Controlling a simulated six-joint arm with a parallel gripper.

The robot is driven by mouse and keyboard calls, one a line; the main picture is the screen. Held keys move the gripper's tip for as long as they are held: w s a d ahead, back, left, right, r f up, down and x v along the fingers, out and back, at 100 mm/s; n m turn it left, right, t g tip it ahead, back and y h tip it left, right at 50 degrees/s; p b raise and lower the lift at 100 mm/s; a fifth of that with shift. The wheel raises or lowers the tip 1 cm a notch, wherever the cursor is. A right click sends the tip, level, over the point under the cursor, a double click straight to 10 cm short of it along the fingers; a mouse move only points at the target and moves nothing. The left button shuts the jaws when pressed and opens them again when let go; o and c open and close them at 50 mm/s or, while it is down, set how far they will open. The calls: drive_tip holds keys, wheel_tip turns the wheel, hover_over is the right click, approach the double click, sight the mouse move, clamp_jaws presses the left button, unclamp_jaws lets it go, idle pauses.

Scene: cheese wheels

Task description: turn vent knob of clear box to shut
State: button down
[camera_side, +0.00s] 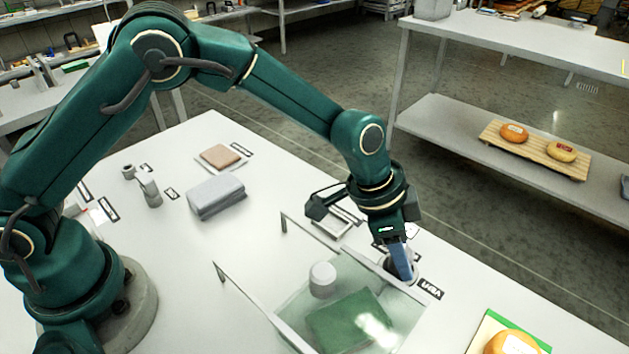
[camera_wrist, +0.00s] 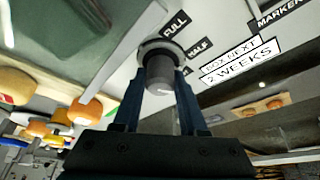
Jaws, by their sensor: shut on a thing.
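The clear box (camera_side: 262,308) stands on the white table in the side view, with a green block and a white cylinder showing through or on it. The grey vent knob (camera_wrist: 160,72) sits on a round pale base in the wrist view, with FULL and HALF labels beside it. My gripper (camera_wrist: 160,100) has one finger on each side of the knob and is shut on it. In the side view my gripper (camera_side: 402,265) points down at the box's right side, where its fingers mostly hide the knob. I cannot tell the knob's setting.
Orange cheese wheels lie on a slatted board (camera_side: 535,150) on the right shelf. Another cheese wheel (camera_side: 512,344) lies on a green-edged board at front right. A grey block (camera_side: 216,196) and a brown pad (camera_side: 220,156) lie at left, with clear table between.

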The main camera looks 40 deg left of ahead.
drive_tip(key=shift+m+g+h, duration=0.4)
drive_tip(key=shift+m+g, duration=0.5)
drive_tip(key=shift+m, duration=1.6)
drive_tip(key=shift+c, duration=2.2)
unclamp_jaws()
drive_tip(key=shift+v, duration=2.6)
drive_tip(key=shift+a, duration=0.1)
drive_tip(key=shift+w, duration=0.1)
